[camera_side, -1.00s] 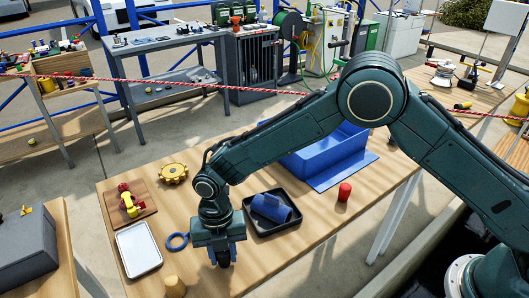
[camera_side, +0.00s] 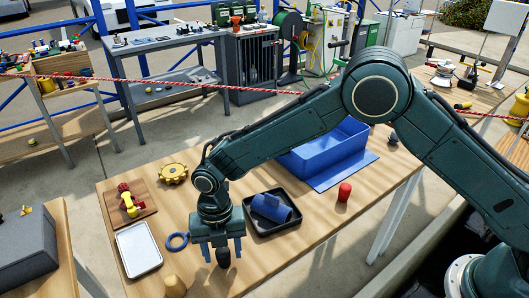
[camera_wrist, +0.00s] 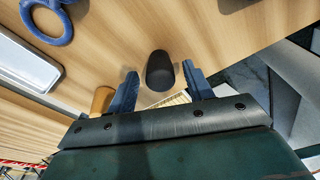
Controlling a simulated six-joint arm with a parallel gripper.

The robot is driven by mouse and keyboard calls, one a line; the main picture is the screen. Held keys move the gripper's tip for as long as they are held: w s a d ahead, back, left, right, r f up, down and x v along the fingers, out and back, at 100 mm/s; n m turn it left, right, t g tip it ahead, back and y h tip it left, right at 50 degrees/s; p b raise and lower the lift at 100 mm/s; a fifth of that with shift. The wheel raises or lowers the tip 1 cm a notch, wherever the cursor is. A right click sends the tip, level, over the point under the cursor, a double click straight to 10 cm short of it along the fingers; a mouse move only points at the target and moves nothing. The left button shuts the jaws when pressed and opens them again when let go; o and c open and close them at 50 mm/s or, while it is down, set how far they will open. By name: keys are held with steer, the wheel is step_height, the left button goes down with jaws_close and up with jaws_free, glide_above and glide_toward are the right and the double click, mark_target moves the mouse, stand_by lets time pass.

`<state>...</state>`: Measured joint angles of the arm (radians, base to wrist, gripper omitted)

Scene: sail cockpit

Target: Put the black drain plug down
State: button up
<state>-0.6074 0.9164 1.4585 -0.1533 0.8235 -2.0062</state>
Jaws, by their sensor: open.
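The black drain plug (camera_side: 223,257) stands upright on the wooden table near its front edge. In the wrist view the plug (camera_wrist: 160,71) shows as a dark cylinder centred just beyond the fingertips, with a clear gap on both sides. My gripper (camera_side: 220,246) is directly above the plug, pointing down, with its blue fingers spread. It is open and empty, and the fingers do not touch the plug.
A blue ring (camera_side: 177,241) and a white-lined tray (camera_side: 139,250) lie left of the plug. A tan cork-like piece (camera_side: 174,286) stands front left. A black tray (camera_side: 292,222) with a blue cylinder is close behind right. A red piece (camera_side: 344,192) stands farther right.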

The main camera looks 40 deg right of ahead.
step_height(320, 180, up, 11)
steer(key=w, duration=0.1)
steer(key=shift+d, duration=0.25)
steer(key=shift+w+d, duration=0.1)
steer(key=shift+w, duration=0.05)
stand_by(0.5)
steer(key=s+d+r+m+t, duration=0.2)
steer(key=s+d+r+m, duration=0.1)
steer(key=d+r+m, duration=0.5)
steer(key=s+d+r+m+t, duration=0.1)
steer(key=s+d+r+m, duration=0.4)
steer(key=d+r, duration=0.45)
steer(key=s+d+m+t, duration=0.3)
steer(key=s+d+m, duration=1.1)
steer(key=s+m, duration=0.3)
steer(key=shift+s+d+r+m+t+h, duration=0.15)
steer(key=shift+s+d+m+t+h, duration=0.2)
steer(key=shift+m, duration=0.25)
